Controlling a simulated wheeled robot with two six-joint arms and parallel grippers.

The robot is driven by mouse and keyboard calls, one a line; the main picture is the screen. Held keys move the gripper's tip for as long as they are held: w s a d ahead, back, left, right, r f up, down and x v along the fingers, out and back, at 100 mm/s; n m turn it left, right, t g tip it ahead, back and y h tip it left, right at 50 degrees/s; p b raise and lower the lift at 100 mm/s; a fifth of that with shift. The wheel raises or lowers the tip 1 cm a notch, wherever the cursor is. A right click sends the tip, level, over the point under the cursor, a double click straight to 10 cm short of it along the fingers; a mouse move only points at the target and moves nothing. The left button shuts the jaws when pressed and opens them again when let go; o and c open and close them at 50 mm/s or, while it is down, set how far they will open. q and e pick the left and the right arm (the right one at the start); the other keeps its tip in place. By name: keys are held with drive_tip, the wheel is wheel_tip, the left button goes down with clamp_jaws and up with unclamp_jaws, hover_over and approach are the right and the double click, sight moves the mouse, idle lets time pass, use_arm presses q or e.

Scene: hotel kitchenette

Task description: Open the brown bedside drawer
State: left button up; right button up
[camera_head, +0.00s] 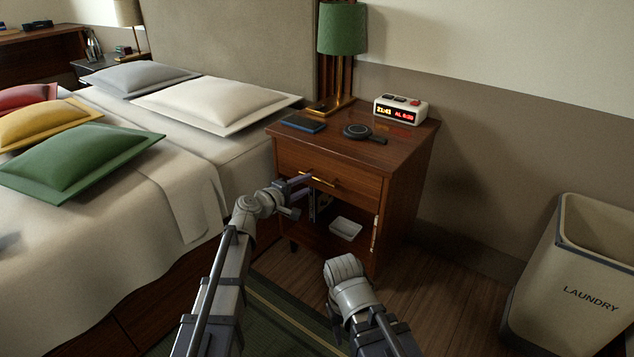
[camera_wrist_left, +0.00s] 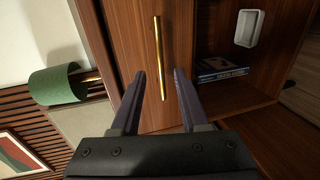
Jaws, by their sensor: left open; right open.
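The brown bedside nightstand (camera_head: 400,200) stands to the right of the bed. Its upper drawer (camera_head: 350,183) is closed, its front flush with the cabinet. A slim brass bar handle (camera_head: 328,179) runs across the drawer front. My left gripper (camera_head: 305,195) is open in front of the drawer, at the handle's left part. In the left wrist view the handle (camera_wrist_left: 159,60) appears upright, its lower end between the two open fingers (camera_wrist_left: 160,75); contact cannot be told. My right arm's wrist shows low in front of the nightstand; its gripper fingers are hidden.
The open shelf below holds a white tray (camera_head: 346,229). The bed (camera_head: 160,235) is left, a laundry bin (camera_head: 575,270) right.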

sight(317, 179)
use_arm(q)
drive_tip(key=b+x, duration=0.1)
drive_tip(key=x, duration=0.6)
drive_tip(key=shift+s, duration=0.1)
drive_tip(key=shift+a, duration=0.1)
clamp_jaws()
idle(1.1)
